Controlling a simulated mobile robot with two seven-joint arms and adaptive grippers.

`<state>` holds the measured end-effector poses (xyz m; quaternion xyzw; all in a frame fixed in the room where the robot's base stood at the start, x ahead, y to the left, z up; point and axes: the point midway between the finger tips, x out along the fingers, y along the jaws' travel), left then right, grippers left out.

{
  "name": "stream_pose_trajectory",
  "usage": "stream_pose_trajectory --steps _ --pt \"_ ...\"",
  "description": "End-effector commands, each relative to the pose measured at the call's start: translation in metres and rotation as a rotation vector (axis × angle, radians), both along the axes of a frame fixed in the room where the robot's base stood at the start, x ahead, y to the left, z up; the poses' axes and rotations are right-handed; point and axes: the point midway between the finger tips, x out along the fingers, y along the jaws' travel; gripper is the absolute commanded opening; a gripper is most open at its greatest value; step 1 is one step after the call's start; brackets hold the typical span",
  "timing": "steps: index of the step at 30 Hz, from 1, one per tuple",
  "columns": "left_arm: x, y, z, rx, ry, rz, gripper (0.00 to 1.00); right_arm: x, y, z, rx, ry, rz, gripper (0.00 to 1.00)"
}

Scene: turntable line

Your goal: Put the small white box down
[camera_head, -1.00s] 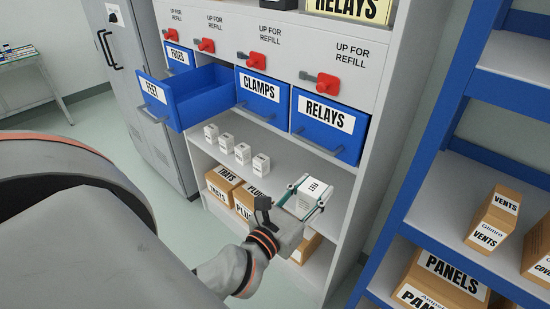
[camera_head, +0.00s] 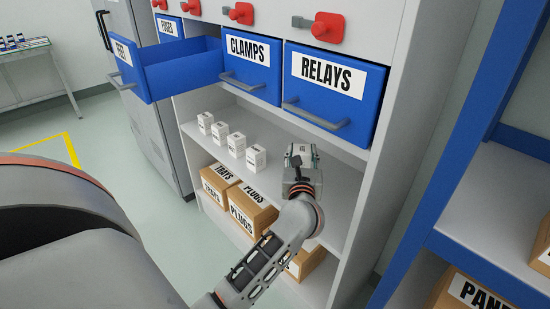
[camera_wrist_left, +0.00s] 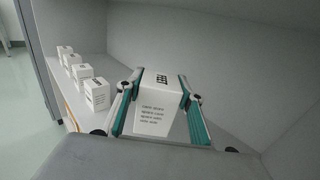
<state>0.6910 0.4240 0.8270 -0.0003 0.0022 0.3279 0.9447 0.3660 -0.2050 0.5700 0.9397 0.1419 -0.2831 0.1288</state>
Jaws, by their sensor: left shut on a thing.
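My left gripper (camera_head: 300,160) reaches into the shelf bay below the RELAYS drawer. In the left wrist view its two teal-edged fingers (camera_wrist_left: 160,105) are shut on a small white box (camera_wrist_left: 158,103) with dark print. In the head view the held box (camera_head: 300,150) is mostly hidden by the gripper. It is over the shelf (camera_head: 325,190); whether its bottom touches the surface I cannot tell. Several like white boxes stand in a row to the left on that shelf, the nearest one (camera_head: 256,158) closest to the gripper. My right gripper is not in view.
The blue FEET drawer (camera_head: 180,68) stands open at left; the CLAMPS (camera_head: 250,65) and RELAYS (camera_head: 332,88) drawers are closed above the bay. Cardboard boxes (camera_head: 250,208) sit on the lower shelf. A blue rack (camera_head: 440,165) stands at right. The shelf right of the gripper is clear.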

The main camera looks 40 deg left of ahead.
Motion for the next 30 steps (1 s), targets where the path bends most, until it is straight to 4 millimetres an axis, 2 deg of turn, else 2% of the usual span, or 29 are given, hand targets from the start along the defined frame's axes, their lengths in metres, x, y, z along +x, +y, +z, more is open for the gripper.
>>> stream_pose_trajectory --steps 5,9,12,17,24,30 --pt "0.011 0.006 -0.019 0.003 0.003 0.035 0.08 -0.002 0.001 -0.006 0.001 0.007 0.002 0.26" --pt "0.01 0.007 -0.046 0.003 0.008 0.038 0.08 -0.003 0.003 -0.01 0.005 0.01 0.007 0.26" --pt "0.01 0.006 -0.059 0.003 0.006 0.037 0.08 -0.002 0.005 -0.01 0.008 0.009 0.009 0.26" --pt "0.011 0.006 -0.069 0.004 0.002 0.036 0.08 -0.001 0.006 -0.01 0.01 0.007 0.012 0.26" --pt "0.01 0.006 -0.109 0.003 0.008 0.035 0.08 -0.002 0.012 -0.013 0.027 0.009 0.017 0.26" --pt "0.011 0.006 -0.11 0.003 -0.003 0.036 0.08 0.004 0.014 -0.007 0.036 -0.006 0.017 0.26"
